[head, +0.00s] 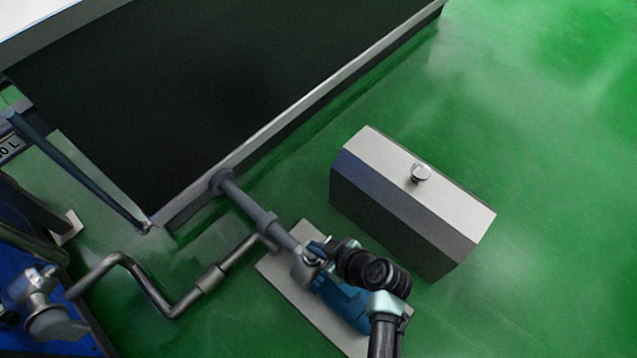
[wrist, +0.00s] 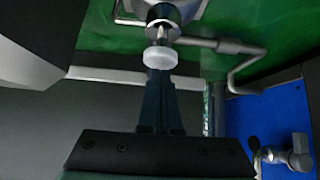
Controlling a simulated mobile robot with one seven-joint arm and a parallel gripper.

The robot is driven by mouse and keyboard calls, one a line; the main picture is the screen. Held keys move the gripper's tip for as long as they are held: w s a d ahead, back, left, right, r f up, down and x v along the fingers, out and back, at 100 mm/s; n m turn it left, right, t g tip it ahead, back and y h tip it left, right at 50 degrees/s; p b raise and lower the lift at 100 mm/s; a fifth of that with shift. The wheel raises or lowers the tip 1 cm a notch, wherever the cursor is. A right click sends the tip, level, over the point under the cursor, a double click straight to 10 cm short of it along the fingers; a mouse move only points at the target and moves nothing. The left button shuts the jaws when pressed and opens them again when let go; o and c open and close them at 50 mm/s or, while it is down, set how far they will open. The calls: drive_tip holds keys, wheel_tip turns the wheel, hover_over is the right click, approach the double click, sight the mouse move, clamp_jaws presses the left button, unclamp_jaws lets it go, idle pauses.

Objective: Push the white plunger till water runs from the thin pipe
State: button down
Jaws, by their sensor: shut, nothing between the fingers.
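The white plunger (wrist: 159,57) is a round white cap in the wrist view, with a metal ring and stem (wrist: 162,28) beyond it. My gripper (wrist: 160,74) is shut and empty, its dark fingers pointing at the cap. The fingertips are at the cap's near edge; I cannot tell whether they touch it. In the head view my arm covers the pump area, and I cannot make out the plunger or fingertips there. A bent grey pipe (head: 155,290) runs left from the pump; I cannot tell whether it is the thin pipe. No running water shows.
A grey box (head: 400,215) with a metal knob (head: 421,173) stands right of my arm. A large dark tank (head: 220,90) fills the upper left. A blue machine with a metal valve (head: 48,310) is at lower left. Green floor (head: 540,180) is clear at right.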

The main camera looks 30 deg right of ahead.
drive_tip(key=shift+f, duration=0.15)
wheel_tip(320, 180, down, 3)
drive_tip(key=shift+b, duration=1.15)
drive_tip(key=shift+s, duration=0.2)
